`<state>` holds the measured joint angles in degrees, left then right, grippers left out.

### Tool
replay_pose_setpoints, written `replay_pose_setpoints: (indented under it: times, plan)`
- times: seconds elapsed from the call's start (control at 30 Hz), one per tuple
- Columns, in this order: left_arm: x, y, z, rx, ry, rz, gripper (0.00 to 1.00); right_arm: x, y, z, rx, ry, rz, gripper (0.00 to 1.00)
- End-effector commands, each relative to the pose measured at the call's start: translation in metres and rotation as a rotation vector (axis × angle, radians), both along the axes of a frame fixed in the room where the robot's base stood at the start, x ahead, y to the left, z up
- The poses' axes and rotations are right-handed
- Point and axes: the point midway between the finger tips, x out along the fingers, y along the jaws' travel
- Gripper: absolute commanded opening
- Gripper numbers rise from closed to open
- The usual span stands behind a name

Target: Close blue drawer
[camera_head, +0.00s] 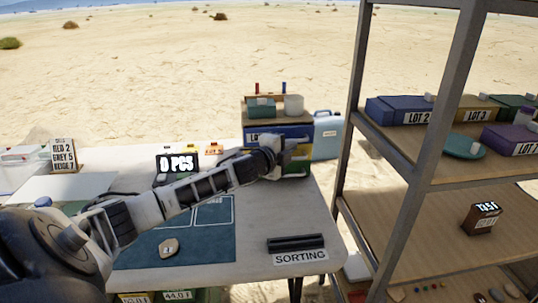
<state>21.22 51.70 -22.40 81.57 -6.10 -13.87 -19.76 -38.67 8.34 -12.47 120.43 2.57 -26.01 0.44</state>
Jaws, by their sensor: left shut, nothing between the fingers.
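A small drawer cabinet (274,118) stands at the back right of the table. Its blue drawer (302,131) is the upper one, with a partly covered white label. Yellow and green fronts (297,168) show below it. My left arm reaches in from the left across the table. My left gripper (296,147) is shut and empty, close in front of the blue drawer's lower edge. I cannot tell whether it touches the drawer, or how far the drawer stands out, because the gripper and wrist cover part of it. My right gripper is not in view.
The table holds a dark mat (220,249) with a tan stone (168,246), a counter display (177,165) and a black bar by the SORTING label (300,257). A light blue case (327,135) stands right of the cabinet. A metal shelf (398,165) fills the right side.

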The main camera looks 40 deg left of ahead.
Motion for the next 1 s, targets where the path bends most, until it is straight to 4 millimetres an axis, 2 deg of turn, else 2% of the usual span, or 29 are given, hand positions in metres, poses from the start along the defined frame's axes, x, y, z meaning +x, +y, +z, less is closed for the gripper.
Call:
replay_pose_setpoints:
  times: [0.03, 0.2, 0.4, 0.6, 0.87, 0.93, 1.0]
  plan:
    - [-0.011, -0.003, -0.003, 0.001, 0.004, -0.005, 0.00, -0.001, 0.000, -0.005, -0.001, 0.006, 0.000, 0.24]
    - [-0.041, -0.006, 0.001, 0.000, 0.005, -0.006, 0.00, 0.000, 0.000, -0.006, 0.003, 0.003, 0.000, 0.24]
    - [-0.065, -0.008, 0.006, -0.001, 0.003, -0.005, 0.00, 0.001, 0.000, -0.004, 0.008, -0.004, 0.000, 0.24]
    - [-0.076, -0.009, 0.008, -0.001, 0.002, -0.005, 0.00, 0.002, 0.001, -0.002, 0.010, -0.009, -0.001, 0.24]
    - [-0.077, -0.010, 0.009, -0.003, 0.001, -0.005, 0.00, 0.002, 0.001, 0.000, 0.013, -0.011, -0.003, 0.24]
    - [-0.079, -0.013, 0.004, -0.019, 0.010, 0.001, 0.00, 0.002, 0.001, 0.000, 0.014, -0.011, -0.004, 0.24]
    - [-0.085, -0.023, -0.012, -0.067, 0.037, 0.021, 0.00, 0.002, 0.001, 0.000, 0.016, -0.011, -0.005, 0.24]
